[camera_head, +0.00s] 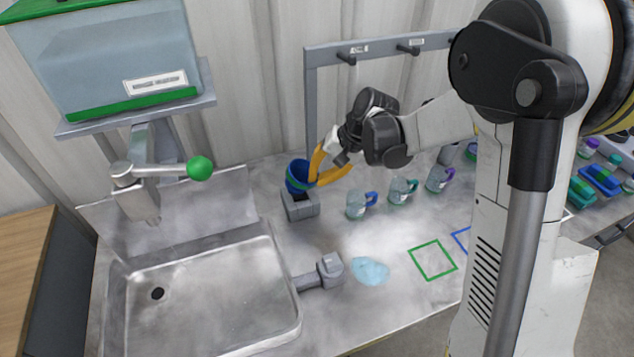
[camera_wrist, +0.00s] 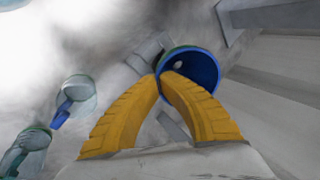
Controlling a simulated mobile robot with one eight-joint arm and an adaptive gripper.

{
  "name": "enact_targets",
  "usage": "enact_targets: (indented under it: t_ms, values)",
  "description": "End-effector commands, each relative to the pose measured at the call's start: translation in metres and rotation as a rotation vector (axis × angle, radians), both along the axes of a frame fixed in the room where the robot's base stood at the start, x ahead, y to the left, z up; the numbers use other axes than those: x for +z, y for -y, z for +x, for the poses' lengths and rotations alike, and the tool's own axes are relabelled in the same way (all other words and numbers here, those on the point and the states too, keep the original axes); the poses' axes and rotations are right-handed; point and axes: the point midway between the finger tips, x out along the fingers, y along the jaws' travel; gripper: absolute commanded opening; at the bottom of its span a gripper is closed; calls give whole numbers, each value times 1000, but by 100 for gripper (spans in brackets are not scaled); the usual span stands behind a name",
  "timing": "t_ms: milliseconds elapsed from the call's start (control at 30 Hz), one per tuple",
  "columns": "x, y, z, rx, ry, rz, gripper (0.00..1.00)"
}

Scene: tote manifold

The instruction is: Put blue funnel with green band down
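The blue funnel with a green band (camera_head: 297,179) is at or just above a small grey block-like holder (camera_head: 301,209) behind the sink's right side. I cannot tell whether it rests on the holder. My gripper (camera_head: 313,175) has its yellow fingers at the funnel's right side. In the wrist view, the fingertips (camera_wrist: 167,77) come close together at the near wall of the funnel (camera_wrist: 203,66), pinching it by the rim. The funnel's open mouth and dark blue inside show; its lower part is hidden there.
Several clear mugs, one with a blue handle (camera_head: 361,203), stand right of the holder. A sink (camera_head: 200,300) lies left, with a green-knobbed tap (camera_head: 200,168) above. A pale blue puddle (camera_head: 370,270) and a green square outline (camera_head: 433,260) mark the counter. A grey peg rack (camera_head: 311,100) stands behind.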

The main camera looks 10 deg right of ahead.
Motion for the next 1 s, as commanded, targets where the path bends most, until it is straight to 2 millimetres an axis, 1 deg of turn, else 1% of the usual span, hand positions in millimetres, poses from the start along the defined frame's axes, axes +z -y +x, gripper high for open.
enact_targets:
  t_ms: [33,267,667,700,767,800,1000]
  values:
    - [-8,0,0,0,0,0,0]
    - [-7,0,0,0,0,0,0]
    - [-19,0,0,0,0,0,0]
    - [-19,0,0,0,0,0,6]
    - [-18,0,0,0,0,0,24]
    - [-18,0,0,0,0,0,27]
    - [-18,0,0,0,0,0,27]
